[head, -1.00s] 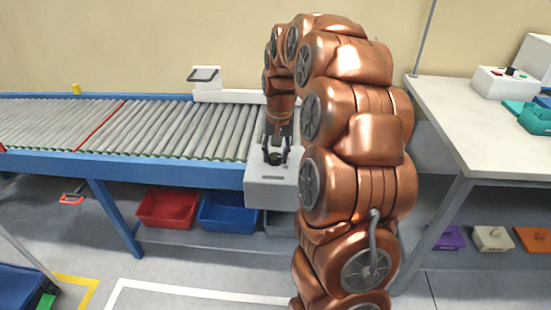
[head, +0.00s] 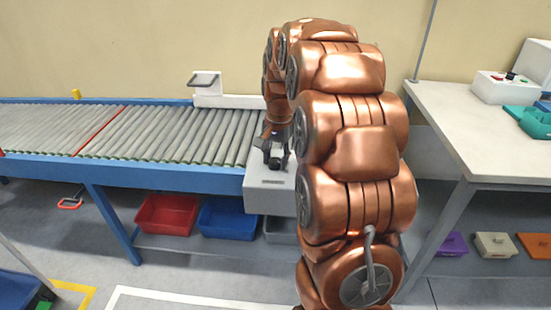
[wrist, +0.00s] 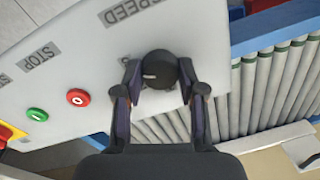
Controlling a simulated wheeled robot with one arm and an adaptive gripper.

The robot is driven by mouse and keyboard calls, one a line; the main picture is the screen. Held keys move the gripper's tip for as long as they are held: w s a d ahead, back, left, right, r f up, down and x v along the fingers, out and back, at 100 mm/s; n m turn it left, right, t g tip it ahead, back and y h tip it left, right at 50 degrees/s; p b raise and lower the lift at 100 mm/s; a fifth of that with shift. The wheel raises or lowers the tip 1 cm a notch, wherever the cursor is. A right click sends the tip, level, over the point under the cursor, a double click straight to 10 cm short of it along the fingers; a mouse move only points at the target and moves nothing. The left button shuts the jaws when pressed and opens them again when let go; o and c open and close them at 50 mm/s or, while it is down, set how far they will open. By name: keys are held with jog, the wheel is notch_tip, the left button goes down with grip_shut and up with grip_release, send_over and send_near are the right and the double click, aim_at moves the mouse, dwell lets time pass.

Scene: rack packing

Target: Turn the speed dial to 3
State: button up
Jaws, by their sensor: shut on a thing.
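The speed dial (wrist: 159,70) is a round black knob with a short pale pointer mark, on the light grey control box (wrist: 60,62) in the wrist view. My gripper (wrist: 160,84) is shut on the dial, with one finger on either side of it. The pointer mark sits on the left part of the knob. The word SPEED is printed beside the dial, but the scale numbers are hidden or unreadable. In the head view, my gripper (head: 275,160) points down at the box (head: 268,194) at the conveyor's right end.
A red button (wrist: 78,97) and a green button (wrist: 37,114) sit left of the dial, near a STOP label. The roller conveyor (head: 165,132) runs left from the box. Red (head: 166,214) and blue (head: 228,218) bins stand below. A white table (head: 490,130) is at right.

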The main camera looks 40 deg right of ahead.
aim_at(278, 161)
jog(key=o, duration=1.1)
jog(key=shift+o, duration=0.2)
notch_tip(278, 161, up, 12)
jog(key=shift+s+d, duration=0.2)
jog(key=shift+s, duration=0.15)
dwell(0.4)
